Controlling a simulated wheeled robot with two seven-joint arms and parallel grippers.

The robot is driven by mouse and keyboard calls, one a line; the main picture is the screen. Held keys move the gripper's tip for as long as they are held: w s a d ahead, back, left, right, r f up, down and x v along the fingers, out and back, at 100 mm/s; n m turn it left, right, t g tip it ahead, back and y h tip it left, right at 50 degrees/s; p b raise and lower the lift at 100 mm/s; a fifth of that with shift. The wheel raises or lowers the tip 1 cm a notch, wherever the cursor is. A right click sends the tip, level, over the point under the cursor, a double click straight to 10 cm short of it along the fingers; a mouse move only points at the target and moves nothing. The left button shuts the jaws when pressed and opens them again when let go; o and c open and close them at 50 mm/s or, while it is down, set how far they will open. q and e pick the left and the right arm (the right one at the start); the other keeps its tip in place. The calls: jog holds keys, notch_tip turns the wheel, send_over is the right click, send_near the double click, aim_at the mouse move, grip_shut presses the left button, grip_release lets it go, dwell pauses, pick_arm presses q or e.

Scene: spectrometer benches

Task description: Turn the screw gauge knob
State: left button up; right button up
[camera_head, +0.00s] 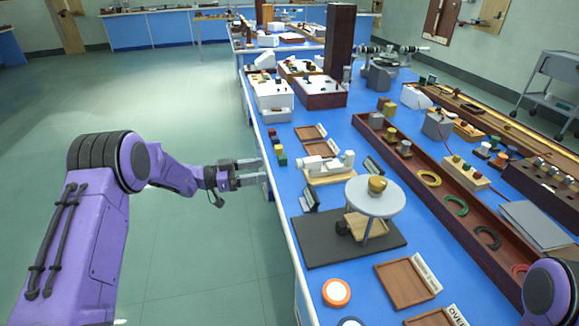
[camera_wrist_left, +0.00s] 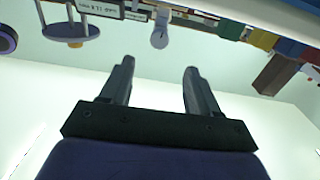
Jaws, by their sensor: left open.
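The screw gauge (camera_head: 325,166) is a white device on a light wooden base on the blue bench, in the middle of the head view. In the left wrist view a white rounded part (camera_wrist_left: 160,33), probably its knob end, shows beyond the fingertips. My left gripper (camera_head: 263,172) is open and empty, left of the gauge at the bench's left edge, apart from it. Its two fingers (camera_wrist_left: 159,75) stand spread in the wrist view with nothing between them. My right gripper is out of view.
A round grey platform (camera_head: 375,199) bearing a brass piece stands nearer than the gauge on a dark mat (camera_head: 318,249). Small coloured blocks (camera_head: 279,150) line the bench's left edge. Wooden trays (camera_head: 311,132) lie behind the gauge. A long brown trough (camera_head: 465,245) runs to the right.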

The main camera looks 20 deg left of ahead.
aim_at(296, 165)
pick_arm(q)
jog(key=p+x, duration=0.1)
jog(key=x, duration=0.9)
jog(key=shift+w+d, duration=0.1)
jog(key=shift+c, duration=0.2)
jog(key=c, duration=1)
